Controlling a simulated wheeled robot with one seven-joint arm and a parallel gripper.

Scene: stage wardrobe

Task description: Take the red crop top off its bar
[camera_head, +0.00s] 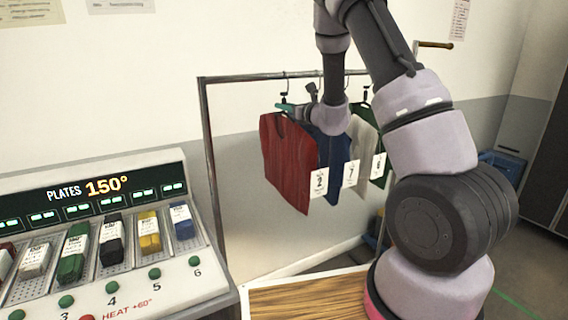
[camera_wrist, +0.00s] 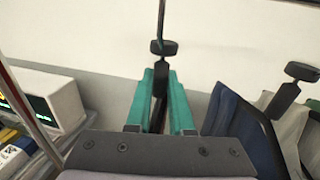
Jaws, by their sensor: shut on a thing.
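The red crop top (camera_head: 284,165) hangs below the metal bar (camera_head: 247,77) at the left end of the row, with a white tag numbered 2 beside its right edge. Its hanger hook runs up to the bar in the head view. My gripper (camera_head: 288,107) is at the top of the red garment. In the wrist view my gripper's teal fingers (camera_wrist: 160,95) are shut around the dark hanger neck (camera_wrist: 160,80), just under its round knob (camera_wrist: 163,47). The hook's top is out of the wrist view. My arm hides part of the bar.
A blue garment (camera_head: 334,170), a white one (camera_head: 361,150) and a green one (camera_head: 384,160) hang close to the right of the red top. A control console (camera_head: 120,180) with coloured bundles stands at left. A wooden surface (camera_head: 300,300) lies below.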

